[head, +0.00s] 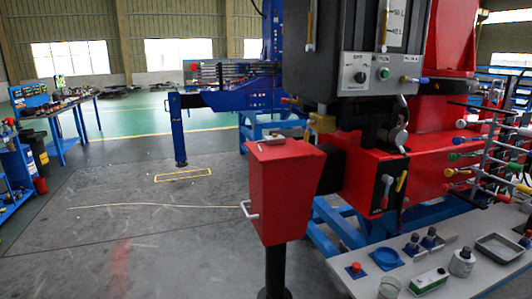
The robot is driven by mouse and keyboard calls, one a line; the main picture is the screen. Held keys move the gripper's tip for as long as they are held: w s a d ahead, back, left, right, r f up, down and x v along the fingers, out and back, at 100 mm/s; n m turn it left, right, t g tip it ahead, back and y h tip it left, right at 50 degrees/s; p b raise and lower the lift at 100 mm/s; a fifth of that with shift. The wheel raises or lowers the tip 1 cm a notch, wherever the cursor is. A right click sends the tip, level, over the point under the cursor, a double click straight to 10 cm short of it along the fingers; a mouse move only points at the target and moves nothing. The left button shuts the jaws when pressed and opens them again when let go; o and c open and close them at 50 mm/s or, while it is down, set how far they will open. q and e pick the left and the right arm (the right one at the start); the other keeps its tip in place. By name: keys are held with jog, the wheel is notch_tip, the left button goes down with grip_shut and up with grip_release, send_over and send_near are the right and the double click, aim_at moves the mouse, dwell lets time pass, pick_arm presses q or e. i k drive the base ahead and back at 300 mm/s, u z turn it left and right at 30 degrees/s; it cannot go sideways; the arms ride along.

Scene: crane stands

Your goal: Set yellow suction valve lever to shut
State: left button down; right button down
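A small yellow lever (402,181) is on the front face of the red crane body (430,182), right of centre in the head view. It stands nearly upright, tilted slightly, beside a pale grey lever (387,188). No label for a suction valve is readable, and I cannot tell a lever's open or shut position. Neither of my grippers is in view.
A red box on a black post (284,190) with a pale handle stands left of the levers. A light bench (455,245) with a metal tray (501,246), bottle and small items fills the lower right. A rack of coloured handles (490,150) stands right. The floor at left is clear.

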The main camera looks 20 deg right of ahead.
aim_at(309, 122)
jog(key=z, duration=0.6)
jog(key=i, duration=0.45)
jog(key=z, duration=0.85)
jog(key=i, duration=0.8)
jog(key=u, duration=0.05)
